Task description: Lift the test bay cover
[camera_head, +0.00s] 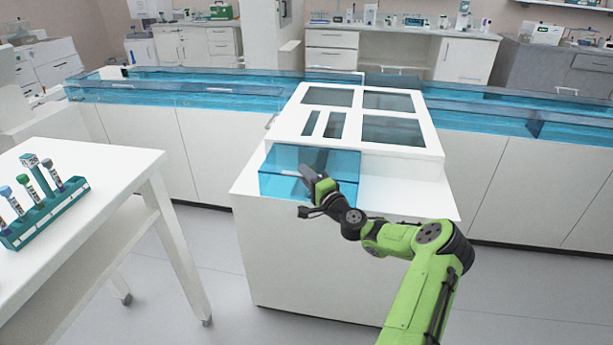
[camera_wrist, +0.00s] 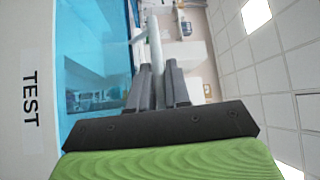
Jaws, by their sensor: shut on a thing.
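The test bay cover (camera_head: 285,166) is a clear blue box-shaped lid at the front of the white analyser bench. It looks lowered, sitting on the bench top. In the wrist view the blue cover (camera_wrist: 85,35) fills the left side, with a pale bar handle (camera_wrist: 155,42) on its face. My gripper (camera_head: 308,179) is at the cover's front, and in the wrist view its dark fingers (camera_wrist: 158,78) are closed around the handle. The handle's end between the fingers is partly hidden. What lies inside the bay is not clear.
A white panel with dark windows (camera_head: 398,131) is behind the cover. A long blue-walled track (camera_head: 190,88) runs to both sides. At left, a white table (camera_head: 110,165) carries a green rack (camera_head: 45,215) of capped tubes. A "TEST" label (camera_wrist: 29,105) is beside the cover.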

